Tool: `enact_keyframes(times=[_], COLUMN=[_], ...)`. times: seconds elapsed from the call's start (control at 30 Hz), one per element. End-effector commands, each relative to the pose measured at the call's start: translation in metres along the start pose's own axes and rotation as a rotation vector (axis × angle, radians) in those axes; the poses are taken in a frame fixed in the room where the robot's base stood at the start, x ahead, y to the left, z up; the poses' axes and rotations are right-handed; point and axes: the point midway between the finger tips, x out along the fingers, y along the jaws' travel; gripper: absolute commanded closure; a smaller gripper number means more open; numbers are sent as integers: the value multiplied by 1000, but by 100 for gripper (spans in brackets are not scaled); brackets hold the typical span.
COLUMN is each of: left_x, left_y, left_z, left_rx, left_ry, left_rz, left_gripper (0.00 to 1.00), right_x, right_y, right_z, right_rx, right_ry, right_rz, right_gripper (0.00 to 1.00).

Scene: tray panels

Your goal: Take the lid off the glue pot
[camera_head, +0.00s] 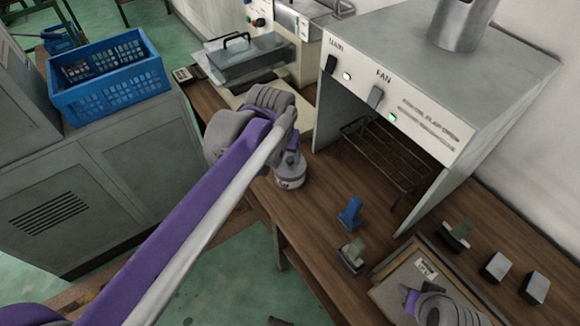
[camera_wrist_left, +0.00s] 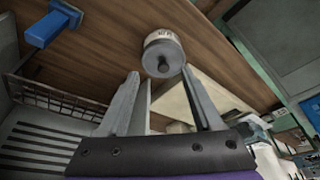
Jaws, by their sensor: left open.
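The glue pot (camera_head: 290,182) is a short pale tub with a label, standing on the wooden bench beside the hood. Its grey lid (camera_wrist_left: 160,51), with a dark round knob (camera_wrist_left: 163,65), sits on it in the left wrist view. My left gripper (camera_head: 284,128) is close to the pot in the head view, its fingers mostly hidden by the wrist. In the left wrist view the fingers (camera_wrist_left: 160,74) are apart and point at the lid, with nothing held between them. My right gripper (camera_head: 440,307) shows partly at the bottom right; its fingers are unclear.
The grey hood (camera_head: 440,60) stands right of the pot, with a dark wire rack (camera_head: 385,160) under it. A blue holder (camera_head: 350,212) and a dark green-topped tool (camera_head: 352,255) stand nearer. A blue crate (camera_head: 110,80) sits on the left cabinet.

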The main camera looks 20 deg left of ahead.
Motion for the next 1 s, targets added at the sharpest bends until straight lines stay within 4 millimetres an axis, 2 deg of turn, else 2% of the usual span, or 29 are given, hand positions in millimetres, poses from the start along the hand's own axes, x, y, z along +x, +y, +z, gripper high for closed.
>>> enact_keyframes(times=[0.03,0.1,0.27,0.37,0.6,0.83,1.0], left_x=[7,12,19,29,65,83,110], left_y=[0,0,0,0,-1,-2,-4], left_z=[-16,-32,-50,-52,-49,-48,-44], left_rx=[-12,-27,-44,-47,-47,-46,-46], left_ry=[-13,-28,-44,-47,-46,-46,-46], left_rz=[-6,-12,-19,-20,-20,-20,-20], left_gripper=[33,33,33,33,33,33,33], right_x=[4,7,9,10,12,13,14], right_y=[0,0,0,0,0,0,0], right_z=[3,5,7,8,10,10,11], right_rx=[0,0,0,0,0,0,0], right_ry=[-2,-3,-5,-5,-6,-7,-7], right_rz=[0,0,0,0,0,0,0], right_gripper=[55,55,55,55,55,55,55])
